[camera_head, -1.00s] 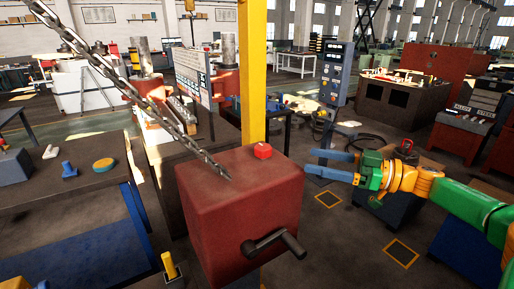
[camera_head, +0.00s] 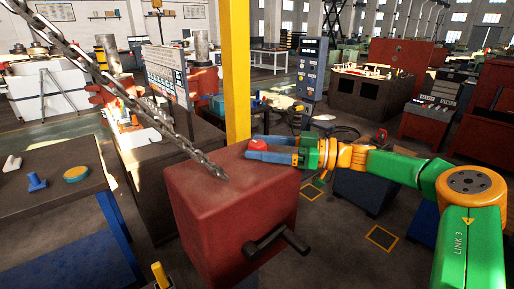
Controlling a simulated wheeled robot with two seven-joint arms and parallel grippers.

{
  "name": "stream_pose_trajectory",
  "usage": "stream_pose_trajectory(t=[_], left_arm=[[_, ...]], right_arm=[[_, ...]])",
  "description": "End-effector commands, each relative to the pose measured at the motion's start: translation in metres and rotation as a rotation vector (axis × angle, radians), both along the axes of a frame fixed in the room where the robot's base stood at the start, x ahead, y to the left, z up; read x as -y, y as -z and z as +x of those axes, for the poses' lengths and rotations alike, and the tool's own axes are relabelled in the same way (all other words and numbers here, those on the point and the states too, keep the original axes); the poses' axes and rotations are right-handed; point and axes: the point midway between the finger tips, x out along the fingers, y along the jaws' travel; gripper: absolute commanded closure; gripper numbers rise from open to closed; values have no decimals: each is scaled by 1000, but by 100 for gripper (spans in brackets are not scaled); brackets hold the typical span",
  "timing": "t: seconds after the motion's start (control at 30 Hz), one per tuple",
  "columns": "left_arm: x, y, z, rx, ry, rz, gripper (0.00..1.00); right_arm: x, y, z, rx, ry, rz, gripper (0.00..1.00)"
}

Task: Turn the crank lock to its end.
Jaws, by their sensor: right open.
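A dark red box-shaped machine housing (camera_head: 215,205) stands in the middle of the head view. A small red knob (camera_head: 258,145) sits on its top near the far right edge; I take it for the crank lock. A dark crank handle (camera_head: 268,242) sticks out of the front face, low on the right. My right gripper (camera_head: 257,149) reaches in from the right over the housing's top. Its blue fingers are open, one on the far side and one on the near side of the knob, partly hiding it. I cannot tell whether they touch it. My left gripper is not in view.
A chain (camera_head: 120,90) slants down to the housing's top from the upper left. A yellow post (camera_head: 236,75) rises behind the housing. A workbench (camera_head: 50,200) stands at the left. A control cabinet (camera_head: 311,70) stands behind. Floor shows to the right of the housing.

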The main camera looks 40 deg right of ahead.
Motion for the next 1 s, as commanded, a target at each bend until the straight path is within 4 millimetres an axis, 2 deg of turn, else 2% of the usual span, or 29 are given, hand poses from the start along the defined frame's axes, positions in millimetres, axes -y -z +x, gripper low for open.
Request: stream_pose_trajectory(t=[0.13, 0.4, 0.43, 0.47, 0.7, 0.73, 1.0], left_arm=[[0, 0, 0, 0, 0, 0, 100], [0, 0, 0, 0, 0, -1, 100], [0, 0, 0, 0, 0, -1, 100], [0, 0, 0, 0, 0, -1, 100], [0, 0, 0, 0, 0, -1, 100], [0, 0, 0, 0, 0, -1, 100], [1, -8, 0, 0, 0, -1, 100]], right_arm=[[-7, 1, 7, -1, 0, -1, 21], [-8, 0, 8, -1, 0, 1, 21], [-8, 0, 8, 0, 0, 1, 23], [-8, 0, 8, 0, 0, 1, 32], [-8, 0, 8, -1, 0, 1, 96], [-8, 0, 8, 0, 0, 0, 100], [-6, -3, 8, 2, 37, 3, 100]])
